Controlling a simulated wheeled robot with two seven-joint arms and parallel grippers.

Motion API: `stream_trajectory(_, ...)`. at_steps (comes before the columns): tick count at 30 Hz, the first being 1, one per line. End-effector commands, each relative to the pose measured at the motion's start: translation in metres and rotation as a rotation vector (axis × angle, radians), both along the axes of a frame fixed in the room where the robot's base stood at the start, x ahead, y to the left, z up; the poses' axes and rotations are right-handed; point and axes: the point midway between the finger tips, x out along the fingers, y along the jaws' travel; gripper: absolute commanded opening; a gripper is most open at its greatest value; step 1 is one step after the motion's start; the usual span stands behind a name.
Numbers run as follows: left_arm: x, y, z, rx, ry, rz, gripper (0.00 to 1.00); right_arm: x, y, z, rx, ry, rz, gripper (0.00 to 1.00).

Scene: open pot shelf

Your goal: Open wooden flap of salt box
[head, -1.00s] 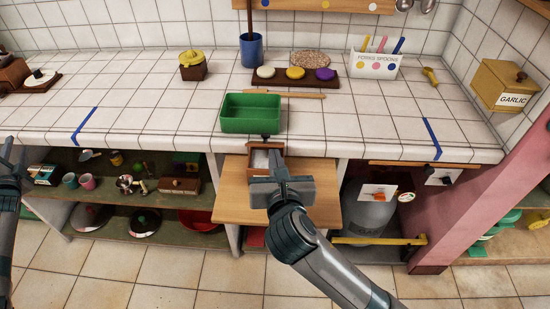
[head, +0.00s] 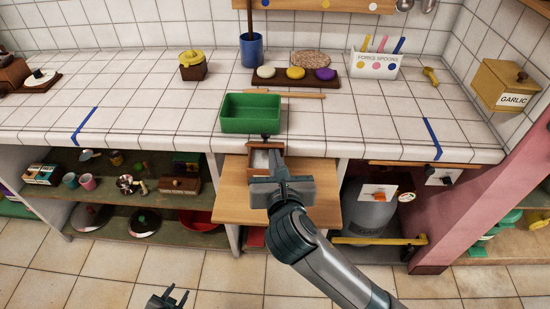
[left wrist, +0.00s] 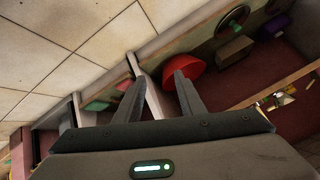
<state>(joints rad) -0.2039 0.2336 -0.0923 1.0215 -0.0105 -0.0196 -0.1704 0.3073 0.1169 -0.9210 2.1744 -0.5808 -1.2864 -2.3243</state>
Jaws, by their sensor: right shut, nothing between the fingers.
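A small reddish-brown wooden box with a pale inside (head: 259,158), which looks like the salt box, stands at the back of a wooden board below the counter edge. Its top looks open in the head view, but my right gripper covers part of it and I cannot make out the flap clearly. My right gripper (head: 275,164) is shut and empty, over the box's right front part; I cannot tell whether it touches. My left gripper (head: 172,294) is low over the floor at the bottom of the head view. Its fingers are apart and empty in the left wrist view (left wrist: 157,92).
The wooden board (head: 235,197) juts out below the counter. A green tray (head: 252,124) stands on the counter just above the box. Open shelves with cups and lids lie to the left, and a grey container (head: 365,214) stands to the right. Tiled floor (head: 70,268) is free in front.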

Motion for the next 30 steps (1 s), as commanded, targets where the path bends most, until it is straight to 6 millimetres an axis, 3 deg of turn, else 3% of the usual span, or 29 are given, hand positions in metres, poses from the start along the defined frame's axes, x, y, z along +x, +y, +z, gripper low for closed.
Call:
stream_trajectory(1, -0.022, -0.031, -0.013, -0.049, 0.032, 0.005, 0.36, 0.000, 0.000, 0.000, 0.000, 0.000, 0.000, 0.00)
stream_trajectory(6, -0.081, -0.118, -0.040, -0.189, 0.119, 0.032, 0.36, 0.000, 0.000, 0.000, 0.000, 0.000, 0.000, 0.00)
stream_trajectory(12, -0.125, -0.180, -0.051, -0.287, 0.187, 0.057, 0.36, 0.000, 0.000, 0.000, 0.000, 0.000, 0.000, 0.00)
stream_trajectory(18, -0.137, -0.198, -0.053, -0.316, 0.205, 0.065, 0.36, 0.000, 0.000, 0.000, 0.000, 0.000, 0.000, 0.00)
stream_trajectory(30, -0.139, -0.196, -0.054, -0.313, 0.210, 0.067, 0.36, 0.001, 0.000, 0.001, 0.000, 0.002, 0.000, 0.00)
